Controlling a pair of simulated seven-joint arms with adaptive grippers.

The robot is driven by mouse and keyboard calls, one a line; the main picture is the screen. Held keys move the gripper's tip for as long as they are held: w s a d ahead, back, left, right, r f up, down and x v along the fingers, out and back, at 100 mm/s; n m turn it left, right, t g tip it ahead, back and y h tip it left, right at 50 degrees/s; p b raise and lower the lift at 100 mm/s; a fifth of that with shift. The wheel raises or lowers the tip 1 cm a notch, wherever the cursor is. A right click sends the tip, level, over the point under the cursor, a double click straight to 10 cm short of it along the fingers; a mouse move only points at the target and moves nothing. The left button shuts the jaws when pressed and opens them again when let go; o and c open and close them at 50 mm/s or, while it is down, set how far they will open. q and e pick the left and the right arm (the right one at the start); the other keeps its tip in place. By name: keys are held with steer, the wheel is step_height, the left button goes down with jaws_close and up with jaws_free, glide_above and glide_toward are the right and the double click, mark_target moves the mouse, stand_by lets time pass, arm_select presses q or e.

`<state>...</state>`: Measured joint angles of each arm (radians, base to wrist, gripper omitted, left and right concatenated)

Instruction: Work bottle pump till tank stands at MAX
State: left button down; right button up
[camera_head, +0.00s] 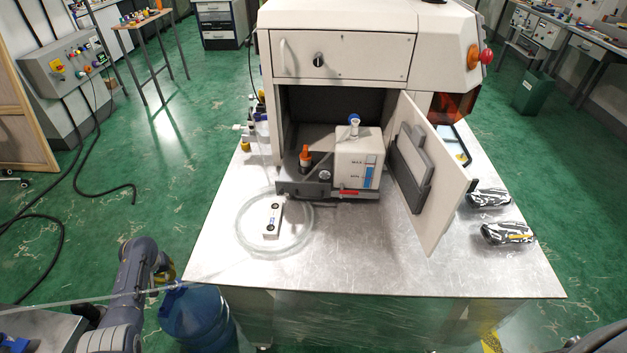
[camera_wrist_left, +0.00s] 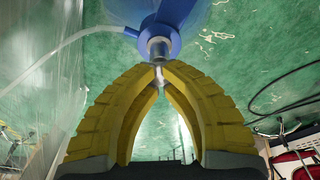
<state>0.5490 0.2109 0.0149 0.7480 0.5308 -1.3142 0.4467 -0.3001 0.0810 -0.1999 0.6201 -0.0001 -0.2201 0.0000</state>
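The big clear-blue bottle (camera_head: 195,318) stands on the floor at the table's front left. Its blue pump (camera_wrist_left: 172,28), with a grey stub, shows at the top of the left wrist view. My left gripper (camera_head: 166,270) is just above the bottle; its yellow fingers (camera_wrist_left: 160,72) come together at the tips, right by the stub. I see nothing clearly held, and contact is hard to tell. The white tank (camera_head: 353,150) sits in the machine's open bay, with a blue level strip (camera_head: 369,176) beside its marks; the exact level is too small to read. My right gripper is out of view.
A clear hose coil (camera_head: 243,245) and a small white device (camera_head: 272,220) lie on the metal table (camera_head: 330,260). The machine door (camera_head: 430,180) stands open to the right. Two black-and-white packs (camera_head: 508,233) lie at the right. The table's front middle is clear.

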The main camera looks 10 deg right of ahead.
arm_select(q)
steer(key=shift+r, duration=3.4)
steer(key=shift+f, duration=0.25)
steer(key=shift+f, duration=3.4)
steer(key=shift+d+r, duration=0.1)
steer(key=shift+r, duration=3.5)
steer(key=shift+f, duration=0.1)
